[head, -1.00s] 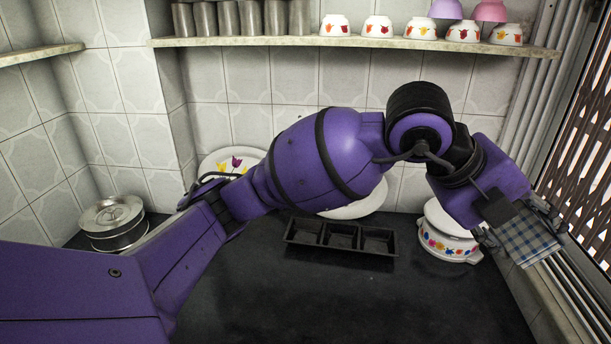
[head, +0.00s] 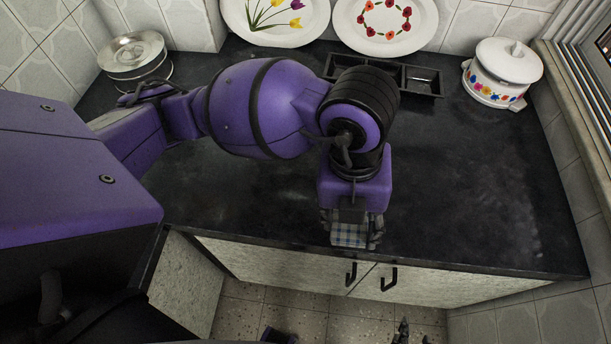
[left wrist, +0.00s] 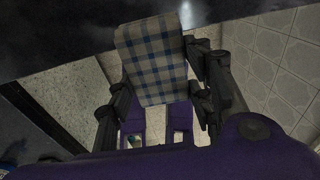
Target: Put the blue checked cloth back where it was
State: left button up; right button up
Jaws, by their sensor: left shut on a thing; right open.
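The blue checked cloth (head: 350,235) is held in my left gripper (head: 351,226) near the front edge of the dark counter (head: 470,200). In the left wrist view the cloth (left wrist: 157,55) hangs between the fingers as a folded piece with blue and white checks. My left gripper (left wrist: 158,100) is shut on it. The wrist hides part of the cloth in the head view. Dark fingertips of my right gripper (head: 408,333) show at the bottom edge, low in front of the cabinet, empty and apart from the cloth.
A black divided tray (head: 425,82) lies at the back of the counter. A white flowered pot (head: 502,70) stands back right, and a steel container (head: 133,55) back left. Two flowered plates (head: 385,22) lean on the wall. The counter's front right is clear. Cabinet doors (head: 300,265) have black handles.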

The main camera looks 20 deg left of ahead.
pick_arm(q)
jog(key=shift+w+d+y, duration=0.15)
jog(key=shift+y, duration=0.15)
jog(key=shift+w+f+g, duration=0.2)
jog(key=shift+w+g, duration=0.1)
jog(key=w+a+f, duration=0.2)
jog(key=w, duration=0.1)
jog(key=w+a+f, duration=0.5)
jog(key=w+f, duration=0.1)
jog(key=shift+w+a+f+b, duration=0.1)
jog(key=shift+w+a+b, duration=0.05)
jog(key=shift+a+b, duration=0.25)
jog(key=shift+w+a+f, duration=0.25)
jog(key=shift+f, duration=0.15)
jog(key=shift+w+a+f, duration=0.1)
jog(key=shift+f, duration=0.85)
jog(key=shift+w+a+f, duration=0.1)
jog(key=shift+f, duration=0.8)
